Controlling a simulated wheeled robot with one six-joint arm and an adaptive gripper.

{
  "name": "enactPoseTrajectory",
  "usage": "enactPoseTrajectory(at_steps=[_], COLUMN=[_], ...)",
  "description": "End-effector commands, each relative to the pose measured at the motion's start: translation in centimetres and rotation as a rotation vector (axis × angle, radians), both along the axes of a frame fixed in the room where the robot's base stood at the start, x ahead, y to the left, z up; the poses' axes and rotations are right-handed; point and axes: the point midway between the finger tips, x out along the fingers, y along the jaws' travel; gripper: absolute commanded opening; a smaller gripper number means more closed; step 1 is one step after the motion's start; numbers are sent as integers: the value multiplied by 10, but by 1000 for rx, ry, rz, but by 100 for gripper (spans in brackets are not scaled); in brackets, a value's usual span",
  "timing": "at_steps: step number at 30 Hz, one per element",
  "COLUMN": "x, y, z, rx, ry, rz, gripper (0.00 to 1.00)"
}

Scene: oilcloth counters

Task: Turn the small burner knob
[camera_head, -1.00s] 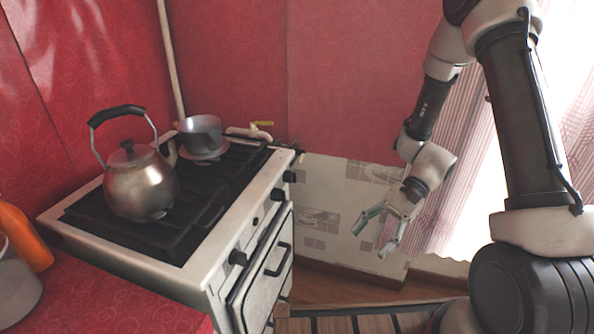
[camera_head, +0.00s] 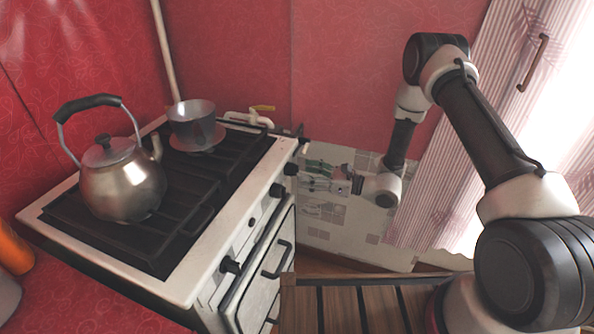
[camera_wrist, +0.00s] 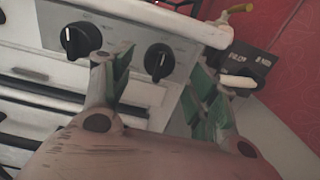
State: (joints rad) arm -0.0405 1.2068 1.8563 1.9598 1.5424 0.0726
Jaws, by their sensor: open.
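The stove's front panel (camera_head: 240,240) carries several black knobs. In the head view there is a near knob (camera_head: 230,264), a knob (camera_head: 277,190) farther along and another (camera_head: 290,169) near the far corner. The wrist view shows two black knobs with white pointer marks, a left one (camera_wrist: 80,40) and a right one (camera_wrist: 158,60). Which one is the small burner's cannot be told. My gripper (camera_head: 304,175) is open and empty, pointing at the panel's far end. In the wrist view its fingers (camera_wrist: 163,85) lie either side of the right knob, with no visible contact.
A metal kettle (camera_head: 122,185) and a grey pot (camera_head: 195,124) stand on the black grates. A yellow-handled gas valve (camera_head: 262,108) is behind the stove. The oven handle (camera_head: 277,258) sticks out below the panel. A slatted wooden surface (camera_head: 350,305) lies in front.

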Motion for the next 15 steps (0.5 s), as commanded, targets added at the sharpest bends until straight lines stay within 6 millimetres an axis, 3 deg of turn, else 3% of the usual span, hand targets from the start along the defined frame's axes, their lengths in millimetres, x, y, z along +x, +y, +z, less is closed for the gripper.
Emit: enactPoseTrajectory(at_steps=[6, 15], x=[10, 13], y=[30, 38], z=[0, 0], rx=[0, -1], ry=[-1, 0], rz=[3, 1], gripper=[59, 59])
